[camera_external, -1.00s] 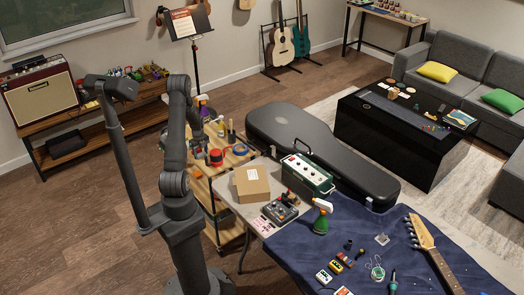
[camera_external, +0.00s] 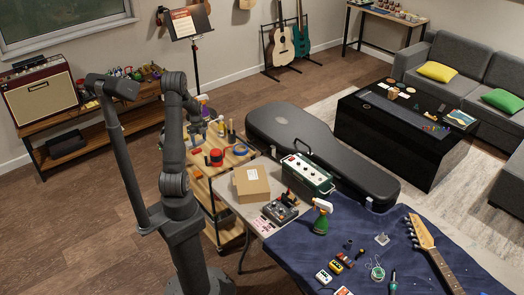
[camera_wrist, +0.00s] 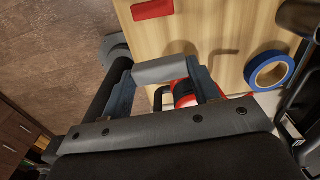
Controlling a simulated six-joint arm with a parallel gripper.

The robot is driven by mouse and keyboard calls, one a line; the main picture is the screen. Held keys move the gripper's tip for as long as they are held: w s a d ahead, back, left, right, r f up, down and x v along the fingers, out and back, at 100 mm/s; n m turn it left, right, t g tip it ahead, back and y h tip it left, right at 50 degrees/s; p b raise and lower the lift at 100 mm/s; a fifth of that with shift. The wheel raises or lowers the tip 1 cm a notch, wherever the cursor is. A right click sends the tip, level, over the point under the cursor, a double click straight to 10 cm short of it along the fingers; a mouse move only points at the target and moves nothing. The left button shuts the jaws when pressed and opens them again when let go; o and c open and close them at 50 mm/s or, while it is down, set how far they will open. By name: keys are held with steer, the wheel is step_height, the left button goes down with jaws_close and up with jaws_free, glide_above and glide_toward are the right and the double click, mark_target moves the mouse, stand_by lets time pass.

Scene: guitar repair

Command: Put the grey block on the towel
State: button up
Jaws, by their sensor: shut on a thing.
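The grey block (camera_wrist: 165,70) is held crosswise between the two fingers of my gripper (camera_wrist: 164,82) in the wrist view. The gripper is shut on it, above the wooden top of the cart. In the external view my gripper (camera_external: 196,130) is over the back left part of the cart; the block is too small to make out there. A dark blue cloth, which looks like the towel (camera_external: 290,245), covers the right part of the table, well to the right of my gripper.
Below my gripper, the wooden cart top (camera_wrist: 225,45) carries a blue tape roll (camera_wrist: 269,70), a red block (camera_wrist: 152,9) and a red-and-black item (camera_wrist: 185,92).

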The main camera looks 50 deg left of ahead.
step_height(320, 180, up, 12)
steer(key=w+d+m, duration=0.3)
steer(key=w+d, duration=0.5)
steer(key=d, duration=0.3)
steer(key=w+d+m, duration=0.2)
steer(key=w+d, duration=0.6)
steer(key=d, duration=0.3)
steer(key=w+d+m, duration=0.3)
steer(key=d+m, duration=0.1)
steer(key=d, duration=2)
steer(key=s+d+m, duration=0.3)
steer(key=s+d, duration=0.3)
steer(key=d, duration=0.7)
steer(key=s+d+m, duration=0.2)
steer(key=s+d, duration=0.3)
steer(key=d, duration=0.8)
steer(key=s+d+m, duration=0.5)
steer(key=s+d, duration=1.1)
steer(key=s, duration=0.4)
glide_above(307, 256)
step_height(307, 256, down, 18)
steer(key=shift+f, duration=2.1)
